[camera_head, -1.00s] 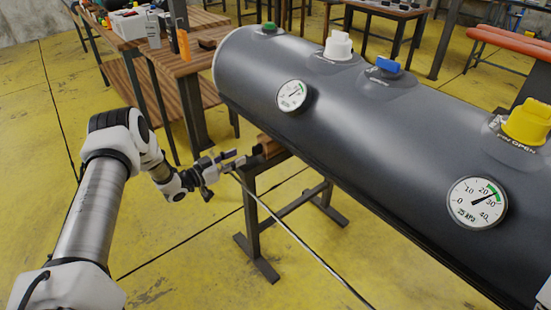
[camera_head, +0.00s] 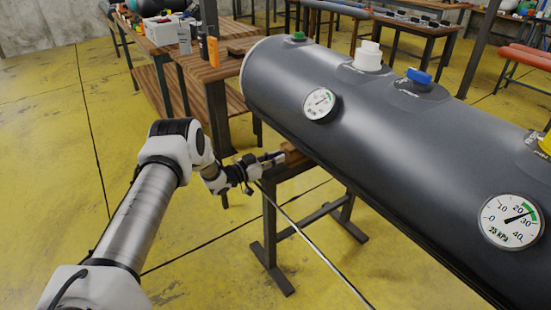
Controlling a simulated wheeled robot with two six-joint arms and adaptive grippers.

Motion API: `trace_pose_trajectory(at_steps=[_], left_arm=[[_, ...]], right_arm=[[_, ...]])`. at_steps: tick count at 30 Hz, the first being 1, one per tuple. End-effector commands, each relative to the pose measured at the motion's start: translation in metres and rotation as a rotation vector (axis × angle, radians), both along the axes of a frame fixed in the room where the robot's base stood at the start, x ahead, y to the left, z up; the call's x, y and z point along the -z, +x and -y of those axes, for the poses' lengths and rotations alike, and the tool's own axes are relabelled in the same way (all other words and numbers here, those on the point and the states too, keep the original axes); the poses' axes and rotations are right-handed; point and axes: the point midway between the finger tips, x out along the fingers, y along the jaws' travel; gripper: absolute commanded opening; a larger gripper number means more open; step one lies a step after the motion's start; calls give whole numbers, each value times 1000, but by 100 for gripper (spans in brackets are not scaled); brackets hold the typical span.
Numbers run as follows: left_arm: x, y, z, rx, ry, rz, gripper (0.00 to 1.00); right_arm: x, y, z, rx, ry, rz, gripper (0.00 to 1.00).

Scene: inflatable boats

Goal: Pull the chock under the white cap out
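The wooden chock (camera_head: 294,155) is a small brown block under the lower left edge of the big dark grey tube (camera_head: 410,130), on top of a dark metal stand. The white cap (camera_head: 368,57) stands on top of the tube, to the right of the chock in the picture. My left gripper (camera_head: 274,159) is at the near left end of the chock, its fingers pointing at it. The fingers are small here, and I cannot tell whether they are open or closed on it. Most of the chock is hidden under the tube. My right gripper is not in view.
A green cap (camera_head: 299,37), a blue cap (camera_head: 419,76) and a yellow cap (camera_head: 546,143) also sit on the tube, with two round gauges on its side. The metal stand (camera_head: 270,225) and a thin rod (camera_head: 315,245) are below. A wooden table (camera_head: 222,70) stands behind.

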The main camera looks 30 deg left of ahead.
Motion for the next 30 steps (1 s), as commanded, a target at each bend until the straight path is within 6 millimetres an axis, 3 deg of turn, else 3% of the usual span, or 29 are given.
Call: trace_pose_trajectory(at_steps=[8,17,25,26,27,30], left_arm=[[-2,-6,-3,-1,0,-1,0],[-2,-49,-21,-1,0,-1,0],[1,-51,-21,0,1,-2,0],[1,-51,-21,0,0,-2,27],[1,-51,-21,0,0,-2,41],[1,-50,-21,0,0,-1,42]], right_arm=[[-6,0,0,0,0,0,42],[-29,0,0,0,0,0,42],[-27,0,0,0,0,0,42],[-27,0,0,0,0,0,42],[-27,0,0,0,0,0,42],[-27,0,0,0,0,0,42]])
